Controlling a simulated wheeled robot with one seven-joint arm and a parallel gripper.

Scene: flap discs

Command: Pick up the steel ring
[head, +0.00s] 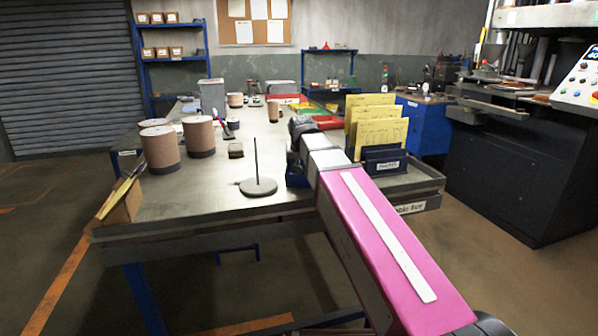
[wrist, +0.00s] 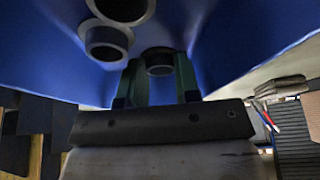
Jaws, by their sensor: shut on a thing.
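In the wrist view my gripper (wrist: 160,74) reaches into a blue bin (wrist: 225,45), its two green fingers on either side of a grey steel ring (wrist: 159,70). The fingers are shut on this ring. Two more grey rings lie in the bin, one (wrist: 108,42) to the left of the held ring and a larger-looking one (wrist: 140,18) at the top edge. In the head view my arm hides the fingers and the held ring; part of the blue bin (head: 295,181) shows beside the arm on the bench.
A round base with an upright rod (head: 258,187) stands on the workbench (head: 205,208) left of the bin. Brown cylinders (head: 161,150) stand further left. A rack with yellow folders (head: 380,130) is right of my arm. The bench's front middle is mostly clear.

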